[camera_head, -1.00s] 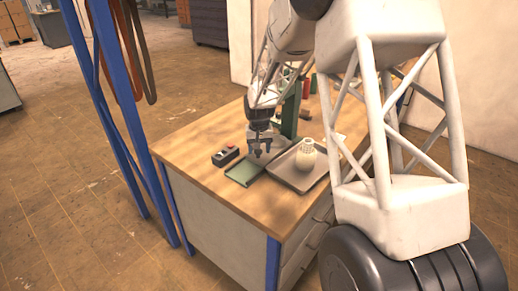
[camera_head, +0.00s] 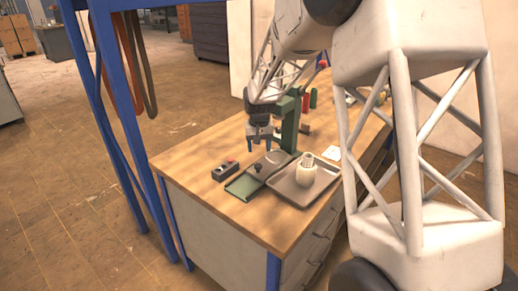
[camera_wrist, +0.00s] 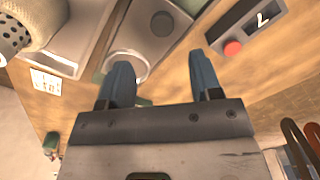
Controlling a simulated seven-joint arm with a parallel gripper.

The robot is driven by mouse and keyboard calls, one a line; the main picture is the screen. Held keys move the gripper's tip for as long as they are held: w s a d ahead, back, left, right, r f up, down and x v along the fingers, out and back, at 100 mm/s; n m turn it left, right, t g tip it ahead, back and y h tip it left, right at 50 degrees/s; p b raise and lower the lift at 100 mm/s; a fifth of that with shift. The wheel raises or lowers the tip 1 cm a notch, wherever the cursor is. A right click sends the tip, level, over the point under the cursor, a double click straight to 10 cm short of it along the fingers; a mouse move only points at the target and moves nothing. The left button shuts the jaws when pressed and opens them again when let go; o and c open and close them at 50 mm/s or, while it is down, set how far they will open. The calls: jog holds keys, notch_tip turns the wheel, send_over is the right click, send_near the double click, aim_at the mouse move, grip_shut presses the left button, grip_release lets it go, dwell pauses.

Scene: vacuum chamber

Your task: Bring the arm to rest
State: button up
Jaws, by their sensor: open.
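My gripper (camera_head: 260,147) hangs above the workbench (camera_head: 205,145), fingers pointing down, beside a green upright stand (camera_head: 290,128). Its two blue fingers are apart with nothing between them; they also show spread in the wrist view (camera_wrist: 158,72). A small green-grey tray (camera_head: 239,188) lies on the bench in front of the gripper, with a small dark knob-like piece (camera_head: 258,168) at its far part. The knob also shows in the wrist view (camera_wrist: 162,23), clear of the fingers. A round pale disc (camera_wrist: 128,64) lies beyond the left finger there.
A grey metal tray (camera_head: 288,190) holds a pale perforated jar (camera_head: 306,172). A dark box with a red button (camera_head: 224,171) sits left of the green-grey tray. Blue frame posts (camera_head: 113,110) stand left. The bench's front left is bare.

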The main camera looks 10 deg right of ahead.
jog(key=shift+s+d+r, duration=0.15)
jog(key=shift+s+r, duration=0.3)
jog(key=shift+r, duration=0.05)
jog(key=s+d+r+t, duration=0.15)
jog(key=s+r, duration=0.35)
jog(key=s, duration=0.6)
jog(key=s+d+r, duration=0.3)
jog(key=s+r, duration=0.2)
jog(key=s, duration=0.6)
jog(key=s+d+r+t, duration=0.1)
jog(key=s+d+r, duration=0.3)
jog(key=s, duration=0.7)
jog(key=s+f, duration=0.1)
jog(key=s, duration=1.3)
